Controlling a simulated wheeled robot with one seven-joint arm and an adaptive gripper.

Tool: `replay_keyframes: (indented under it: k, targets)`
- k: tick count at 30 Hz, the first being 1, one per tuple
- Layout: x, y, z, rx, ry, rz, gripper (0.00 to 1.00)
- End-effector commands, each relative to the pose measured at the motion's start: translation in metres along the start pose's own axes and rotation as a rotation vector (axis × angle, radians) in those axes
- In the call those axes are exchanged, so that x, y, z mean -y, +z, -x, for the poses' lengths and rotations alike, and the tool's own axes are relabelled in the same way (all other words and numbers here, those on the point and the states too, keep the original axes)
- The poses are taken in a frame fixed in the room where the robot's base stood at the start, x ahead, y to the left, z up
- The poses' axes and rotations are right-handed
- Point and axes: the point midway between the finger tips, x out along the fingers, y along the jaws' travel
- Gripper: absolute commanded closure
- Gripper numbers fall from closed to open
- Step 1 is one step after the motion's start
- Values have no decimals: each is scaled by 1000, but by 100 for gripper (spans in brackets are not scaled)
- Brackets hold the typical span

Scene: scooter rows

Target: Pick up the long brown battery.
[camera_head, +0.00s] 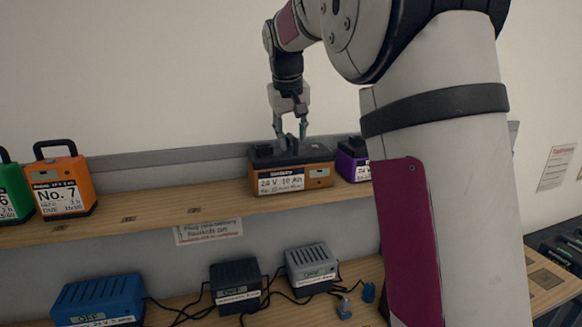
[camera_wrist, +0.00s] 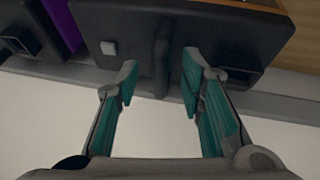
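The long brown battery (camera_head: 291,180), with a black top and a white "24 V 10 Ah" label, stands on the upper wooden shelf. My gripper (camera_head: 291,136) points down at its black top. In the wrist view my gripper (camera_wrist: 161,80) is open, its teal-padded fingers apart. The dark ridge of the battery's handle (camera_wrist: 162,45) lies between the lines of the two fingers, with a gap on each side. Whether the fingertips are level with the handle I cannot tell. The battery's brown side shows only as a thin strip at the wrist view's top edge.
A purple battery (camera_head: 352,160) stands close to the right of the brown one, partly behind my arm. An orange "No. 7" battery (camera_head: 62,182) and a green one (camera_head: 13,190) stand at the left. Below are blue (camera_head: 98,300), black (camera_head: 236,285) and grey (camera_head: 312,268) boxes with cables.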

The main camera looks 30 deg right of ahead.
Motion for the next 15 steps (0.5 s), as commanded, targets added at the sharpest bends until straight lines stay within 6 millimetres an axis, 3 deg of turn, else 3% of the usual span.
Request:
replay_keyframes:
  k: [6, 11, 15]
  targets:
    - [0, 0, -1, 0, 0, 0, 64]
    - [0, 0, -1, 0, 0, 0, 98]
    - [0, 0, -1, 0, 0, 0, 100]
